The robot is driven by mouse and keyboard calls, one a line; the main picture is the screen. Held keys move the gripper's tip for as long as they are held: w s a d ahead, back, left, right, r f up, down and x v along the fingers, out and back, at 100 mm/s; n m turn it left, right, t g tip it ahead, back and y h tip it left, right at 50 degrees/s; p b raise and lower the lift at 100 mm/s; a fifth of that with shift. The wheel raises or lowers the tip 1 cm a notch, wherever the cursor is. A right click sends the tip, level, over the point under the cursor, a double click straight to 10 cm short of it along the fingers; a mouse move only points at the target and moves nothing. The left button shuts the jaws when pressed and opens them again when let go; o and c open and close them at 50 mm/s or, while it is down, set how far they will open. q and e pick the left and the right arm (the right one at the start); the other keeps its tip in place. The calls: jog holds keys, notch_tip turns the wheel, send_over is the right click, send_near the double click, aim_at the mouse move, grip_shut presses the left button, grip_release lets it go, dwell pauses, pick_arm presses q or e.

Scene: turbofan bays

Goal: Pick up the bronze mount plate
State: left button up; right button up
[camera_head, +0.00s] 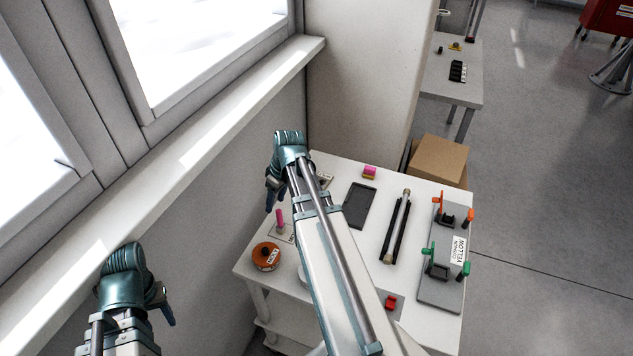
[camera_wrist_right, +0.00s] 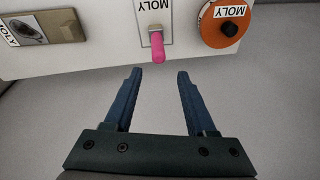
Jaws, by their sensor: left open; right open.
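A tan-bronze plate with a dark round fitting (camera_wrist_right: 45,28) lies at the upper left of the right wrist view, beside a MOLY label; it looks like the bronze mount plate. In the head view it is mostly hidden behind my right arm. My right gripper (camera_head: 272,195) is open and empty, over the table's window-side edge; in the wrist view its two blue fingers (camera_wrist_right: 160,75) point at the table edge, apart from the plate. My left gripper (camera_head: 165,305) is at the lower left by the window sill, away from the table, open.
The white table (camera_head: 313,166) also holds an orange MOLY tin (camera_head: 266,256), a pink-handled tool (camera_head: 280,218), a dark tray (camera_head: 359,205), black rods (camera_head: 396,228) and a grey fixture labelled YELLOW (camera_head: 440,285). A cardboard box (camera_head: 438,158) stands behind. The window wall is close on the left.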

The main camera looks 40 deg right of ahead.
jog(key=s+d+r+n+t+p, duration=0.1)
jog(key=d, duration=0.8)
jog(key=s+d+r+t+p, duration=0.1)
jog(key=d+r, duration=0.1)
jog(key=d, duration=0.6)
jog(key=b+x, duration=0.8)
jog(key=shift+d+f, duration=0.1)
jog(key=shift+f, duration=0.1)
jog(key=shift+w+f, duration=0.15)
jog(key=shift+f, duration=0.05)
jog(key=shift+b, duration=0.35)
jog(key=b+x, duration=0.4)
jog(key=x, duration=0.1)
jog(key=shift+a+f+b, duration=0.1)
jog(key=shift+a+b, duration=0.25)
jog(key=shift+a, duration=0.05)
grip_shut()
